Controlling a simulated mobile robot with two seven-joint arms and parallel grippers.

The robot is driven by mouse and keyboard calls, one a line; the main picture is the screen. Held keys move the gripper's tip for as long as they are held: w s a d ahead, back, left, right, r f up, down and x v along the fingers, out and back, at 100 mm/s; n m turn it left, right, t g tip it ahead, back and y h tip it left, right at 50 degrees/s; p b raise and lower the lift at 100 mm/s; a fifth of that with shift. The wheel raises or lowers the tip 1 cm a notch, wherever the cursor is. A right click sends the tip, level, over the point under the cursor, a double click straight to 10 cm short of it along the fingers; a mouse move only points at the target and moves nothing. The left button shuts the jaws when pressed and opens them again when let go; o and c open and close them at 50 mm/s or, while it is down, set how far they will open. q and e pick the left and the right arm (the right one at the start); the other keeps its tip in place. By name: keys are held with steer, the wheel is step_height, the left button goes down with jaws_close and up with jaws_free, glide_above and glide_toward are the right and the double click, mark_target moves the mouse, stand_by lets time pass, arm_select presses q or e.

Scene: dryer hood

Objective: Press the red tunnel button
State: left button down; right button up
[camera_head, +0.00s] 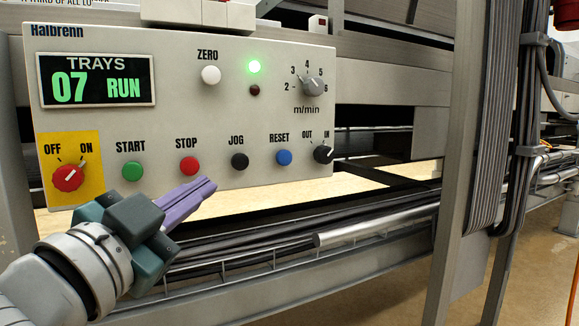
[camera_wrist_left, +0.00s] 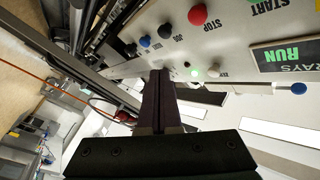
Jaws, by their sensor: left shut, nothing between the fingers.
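A grey control panel (camera_head: 205,110) carries a row of buttons. The red button marked STOP (camera_head: 189,166) sits between the green START button (camera_head: 132,171) and the black JOG button (camera_head: 240,161); no label reading "tunnel" shows. The STOP button also shows at the top of the left wrist view (camera_wrist_left: 197,15). A red OFF/ON knob (camera_head: 68,178) sits on a yellow plate at the panel's lower left. My left gripper (camera_head: 209,186) is shut and empty, its purple fingers just below the STOP button in the picture; contact cannot be told. Its fingers show centrally in the left wrist view (camera_wrist_left: 160,80).
A blue RESET button (camera_head: 284,157) and an OUT/IN knob (camera_head: 323,154) are right of JOG. The display (camera_head: 97,80) reads 07 RUN and a green lamp (camera_head: 255,67) is lit. A metal rail (camera_head: 375,228) runs below; a grey post (camera_head: 455,180) stands right.

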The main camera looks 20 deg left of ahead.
mark_target(196, 168)
arm_select(q)
steer(key=shift+w+a+b, duration=0.35)
steer(key=shift+w+a, duration=1)
steer(key=shift+a, duration=0.25)
steer(key=shift+w+a+b, duration=0.35)
steer(key=shift+w+a, duration=1)
steer(key=shift+a, duration=0.25)
steer(key=shift+w+a, duration=0.3)
steer(key=shift+w+a+f, duration=0.1)
steer(key=shift+w+a, duration=0.4)
steer(key=shift+a, duration=0.15)
stand_by(0.8)
steer(key=shift+d, duration=0.1)
steer(key=shift+s+d+p, duration=0.7)
steer(key=shift+s+d, duration=0.1)
